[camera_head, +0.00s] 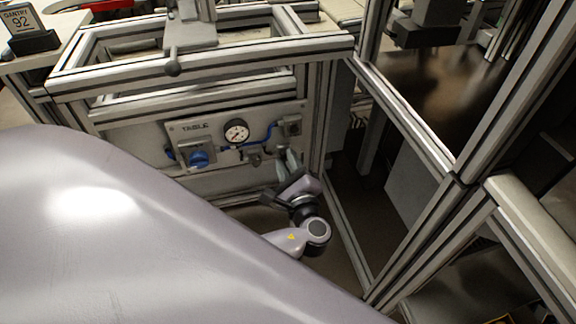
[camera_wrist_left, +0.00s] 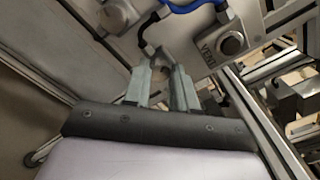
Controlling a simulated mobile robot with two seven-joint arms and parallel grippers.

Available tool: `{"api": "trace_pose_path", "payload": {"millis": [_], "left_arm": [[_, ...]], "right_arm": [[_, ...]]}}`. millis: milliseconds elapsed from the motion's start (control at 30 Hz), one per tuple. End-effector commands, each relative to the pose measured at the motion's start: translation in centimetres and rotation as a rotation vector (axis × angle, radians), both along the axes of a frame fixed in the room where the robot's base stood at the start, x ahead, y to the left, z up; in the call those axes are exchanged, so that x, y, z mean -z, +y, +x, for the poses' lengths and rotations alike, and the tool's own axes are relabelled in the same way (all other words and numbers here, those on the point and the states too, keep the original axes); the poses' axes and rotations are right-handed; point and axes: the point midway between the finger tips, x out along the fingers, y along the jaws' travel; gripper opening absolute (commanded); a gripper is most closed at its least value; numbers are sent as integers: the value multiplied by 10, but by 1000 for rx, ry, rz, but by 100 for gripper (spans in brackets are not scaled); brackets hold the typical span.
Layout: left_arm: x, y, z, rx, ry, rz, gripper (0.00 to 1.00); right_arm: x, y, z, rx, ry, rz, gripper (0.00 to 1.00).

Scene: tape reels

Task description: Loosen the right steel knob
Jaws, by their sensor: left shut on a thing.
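A panel labelled TABLE (camera_head: 205,127) sits low in the metal frame. It carries a round gauge (camera_head: 236,132), a blue knob (camera_head: 198,158) and small steel fittings (camera_head: 253,156) at its lower right. My left gripper (camera_head: 283,157) reaches up to these fittings from below right. In the left wrist view, the two fingers of my left gripper (camera_wrist_left: 161,68) are closed around a small steel part, the right steel knob (camera_wrist_left: 160,56), just below a dark hose. The fingers hide much of the knob. My right gripper is in neither view.
Aluminium frame posts (camera_head: 318,110) rise close to the right of my left gripper. A blue hose (camera_head: 262,137) runs beside the gauge. A round fitting marked VENT (camera_wrist_left: 232,43) is close to the right finger in the wrist view.

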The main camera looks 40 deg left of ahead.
Motion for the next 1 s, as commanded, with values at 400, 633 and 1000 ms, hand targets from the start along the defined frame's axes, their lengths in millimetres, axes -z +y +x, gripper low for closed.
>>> {"api": "trace_pose_path", "payload": {"millis": [400, 633, 1000], "left_arm": [[6, 0, -1, -2, -301, -259, 0], [5, 0, -1, -2, -448, -384, 0], [4, 0, -1, -2, -595, -509, 0]], "right_arm": [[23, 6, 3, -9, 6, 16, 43], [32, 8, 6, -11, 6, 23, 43], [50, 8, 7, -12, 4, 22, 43]]}}
